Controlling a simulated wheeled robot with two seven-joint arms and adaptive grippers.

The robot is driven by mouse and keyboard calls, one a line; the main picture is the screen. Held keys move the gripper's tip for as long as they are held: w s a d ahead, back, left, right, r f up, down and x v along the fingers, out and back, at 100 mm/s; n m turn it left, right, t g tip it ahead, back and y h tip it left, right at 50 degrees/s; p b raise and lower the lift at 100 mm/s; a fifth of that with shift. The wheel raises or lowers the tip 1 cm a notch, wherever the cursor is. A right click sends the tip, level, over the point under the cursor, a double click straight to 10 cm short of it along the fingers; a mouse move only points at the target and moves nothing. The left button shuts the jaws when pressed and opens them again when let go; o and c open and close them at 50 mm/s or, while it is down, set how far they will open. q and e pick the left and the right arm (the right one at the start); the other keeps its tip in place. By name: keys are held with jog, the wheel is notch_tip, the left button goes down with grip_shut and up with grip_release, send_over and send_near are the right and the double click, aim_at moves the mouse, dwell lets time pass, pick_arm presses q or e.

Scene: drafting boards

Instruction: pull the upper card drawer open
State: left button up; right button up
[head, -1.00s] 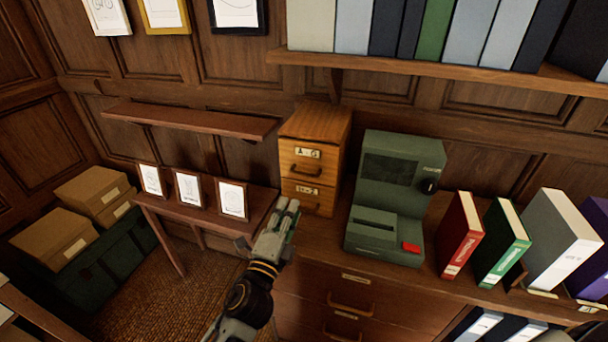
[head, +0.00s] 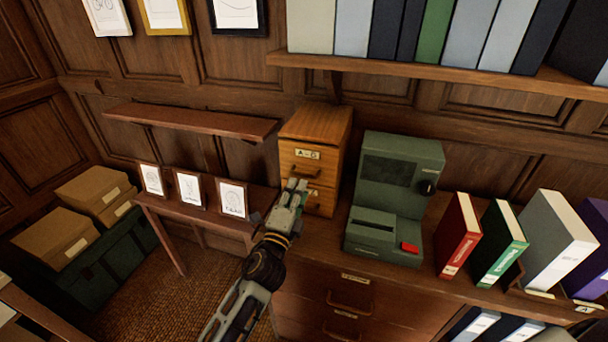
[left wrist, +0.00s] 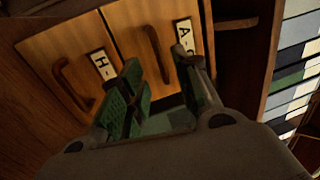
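The small wooden card cabinet (head: 322,122) stands on the dark wooden chest, with two closed drawers. The upper card drawer (head: 290,155) has an A-G label and a bow handle (head: 304,172). The lower drawer (head: 318,205) is partly hidden by my left gripper (head: 297,184). That gripper is just in front of the cabinet, close below the upper handle. In the left wrist view, the gripper (left wrist: 158,82) is open, its green-padded fingers apart. The upper handle (left wrist: 157,55) shows beyond the gap between them; I cannot tell whether they touch it. My right gripper is not in view.
A green machine (head: 388,185) with a red button stands right of the cabinet. Red (head: 458,237) and green (head: 500,243) binders stand farther right. A low side table (head: 160,208) with small framed drawings is at left. A wall shelf (head: 190,121) hangs above it.

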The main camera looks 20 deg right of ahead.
aim_at(304, 175)
pick_arm(q)
jog(key=shift+x, duration=3.3)
grip_shut()
